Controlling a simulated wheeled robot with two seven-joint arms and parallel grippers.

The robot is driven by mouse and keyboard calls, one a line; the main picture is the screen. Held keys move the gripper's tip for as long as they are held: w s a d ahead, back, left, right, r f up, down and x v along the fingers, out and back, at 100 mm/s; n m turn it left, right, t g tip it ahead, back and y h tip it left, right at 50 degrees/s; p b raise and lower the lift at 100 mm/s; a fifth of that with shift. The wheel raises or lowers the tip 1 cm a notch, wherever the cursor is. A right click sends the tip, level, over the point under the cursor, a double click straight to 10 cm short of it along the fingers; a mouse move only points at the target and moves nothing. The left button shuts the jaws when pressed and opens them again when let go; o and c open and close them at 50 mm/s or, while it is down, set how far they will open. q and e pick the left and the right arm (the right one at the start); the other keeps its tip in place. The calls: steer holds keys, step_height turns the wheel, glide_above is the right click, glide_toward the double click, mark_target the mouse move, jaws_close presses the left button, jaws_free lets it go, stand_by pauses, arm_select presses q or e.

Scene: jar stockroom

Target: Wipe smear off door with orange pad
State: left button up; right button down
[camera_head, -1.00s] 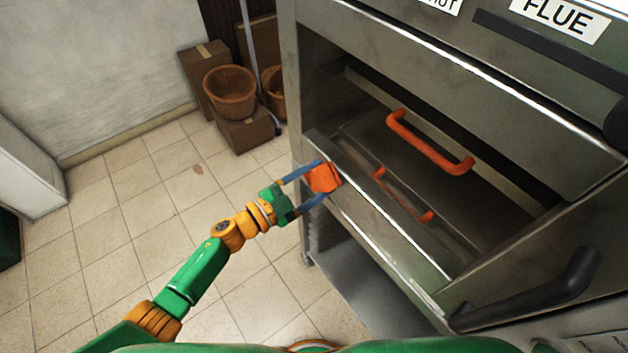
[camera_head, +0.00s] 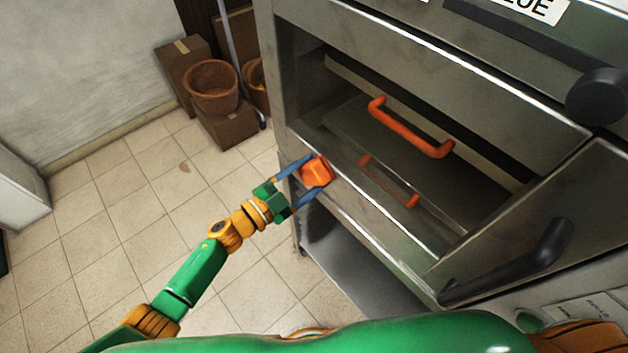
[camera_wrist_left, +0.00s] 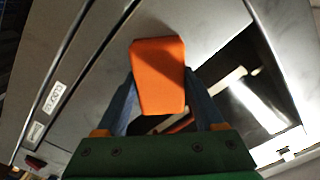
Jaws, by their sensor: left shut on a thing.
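My left gripper (camera_head: 296,186) has its blue fingers shut on the orange pad (camera_head: 316,171). The pad is at the left end of the metal oven's front ledge; I cannot tell whether it touches the metal. In the left wrist view the pad (camera_wrist_left: 158,75) sits upright between the fingers (camera_wrist_left: 160,105), in front of grey metal. A metal door (camera_head: 540,200) with a black handle (camera_head: 510,265) is at the right. I cannot clearly make out a smear on it. My right gripper is out of view.
The oven's opening holds an orange bar handle (camera_head: 410,128) and its reflection on the shiny metal below. Terracotta pots (camera_head: 211,86) and cardboard boxes (camera_head: 228,124) stand behind, against the wall.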

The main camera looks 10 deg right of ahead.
arm_select(q)
steer(key=shift+w+a, duration=0.5)
steer(key=shift+w, duration=0.2)
steer(key=shift+r, duration=0.1)
steer(key=shift+s+a, duration=0.1)
steer(key=shift+a, duration=0.1)
steer(key=p+v, duration=0.1)
steer(key=v, duration=0.4)
steer(key=shift+s+p, duration=0.1)
steer(key=shift+p, duration=0.3)
steer(key=shift+a, duration=0.1)
